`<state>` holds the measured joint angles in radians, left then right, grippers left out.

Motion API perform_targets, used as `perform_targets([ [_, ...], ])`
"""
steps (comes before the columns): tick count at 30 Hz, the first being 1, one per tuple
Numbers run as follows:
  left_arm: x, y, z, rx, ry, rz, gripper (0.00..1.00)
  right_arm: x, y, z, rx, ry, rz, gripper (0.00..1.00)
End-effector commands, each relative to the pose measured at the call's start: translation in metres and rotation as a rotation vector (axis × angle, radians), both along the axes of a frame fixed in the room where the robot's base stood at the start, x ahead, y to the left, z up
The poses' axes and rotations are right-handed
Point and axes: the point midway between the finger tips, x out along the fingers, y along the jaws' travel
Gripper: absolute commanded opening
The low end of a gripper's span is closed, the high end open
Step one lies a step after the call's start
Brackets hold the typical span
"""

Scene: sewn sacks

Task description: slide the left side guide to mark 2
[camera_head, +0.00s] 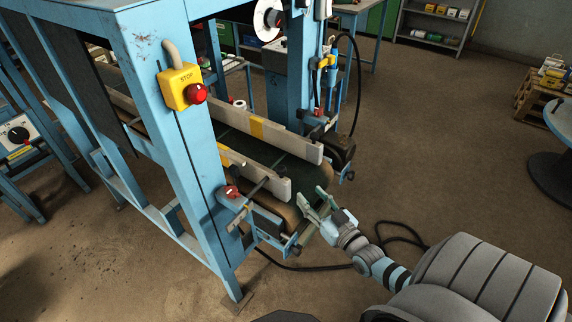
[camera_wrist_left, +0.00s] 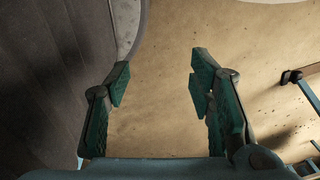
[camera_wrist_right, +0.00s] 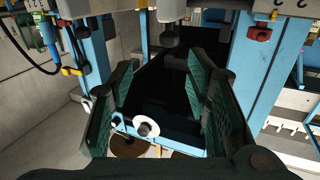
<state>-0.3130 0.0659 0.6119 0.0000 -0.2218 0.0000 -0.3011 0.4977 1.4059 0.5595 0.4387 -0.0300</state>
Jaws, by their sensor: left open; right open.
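The left side guide (camera_head: 262,176) is a long pale board along the left of the dark green belt (camera_head: 290,174), with a yellow patch partly hidden by the blue post. A rod crosses it near its front end, beside a red knob (camera_head: 231,191). The right side guide (camera_head: 292,141) runs along the belt's other side. No numbered marks are readable. My right gripper (camera_head: 312,196) is open and empty, just right of the left guide's front end in the picture, with a gap between. In the right wrist view its fingers (camera_wrist_right: 158,82) are apart. My left gripper (camera_wrist_left: 158,78) is open and empty over bare floor.
A blue frame post (camera_head: 180,130) with a yellow stop box (camera_head: 180,88) stands left of the guides. A motor-like unit (camera_head: 338,150) sits at the belt's right. A black cable (camera_head: 395,242) lies on the floor behind my right wrist.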

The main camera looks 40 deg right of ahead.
Motion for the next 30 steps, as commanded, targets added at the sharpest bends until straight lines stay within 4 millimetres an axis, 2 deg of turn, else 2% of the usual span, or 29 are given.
perform_targets([
  [5, 0.014, 0.003, -0.012, 0.005, -0.023, -0.002, 0.49, 0.030, 0.000, 0.002, 0.000, -0.017, 0.001, 0.44],
  [8, 0.022, 0.011, -0.025, 0.014, -0.036, -0.007, 0.49, 0.059, -0.005, -0.002, 0.000, -0.016, 0.000, 0.44],
  [12, 0.020, 0.018, -0.049, 0.023, -0.033, -0.009, 0.49, 0.098, -0.010, -0.005, 0.001, -0.013, 0.000, 0.44],
  [16, 0.016, 0.017, -0.066, 0.021, -0.026, -0.008, 0.49, 0.124, -0.013, -0.005, 0.001, -0.010, 0.000, 0.44],
  [21, 0.015, 0.007, -0.075, 0.008, -0.024, -0.003, 0.49, 0.140, -0.014, -0.002, 0.002, -0.008, 0.000, 0.44],
  [29, 0.014, 0.009, -0.073, 0.011, -0.023, -0.005, 0.49, 0.141, -0.015, 0.001, 0.002, -0.006, -0.001, 0.44],
  [30, 0.014, 0.010, -0.073, 0.012, -0.023, -0.005, 0.49, 0.141, -0.015, 0.001, 0.002, -0.006, -0.001, 0.38],
])
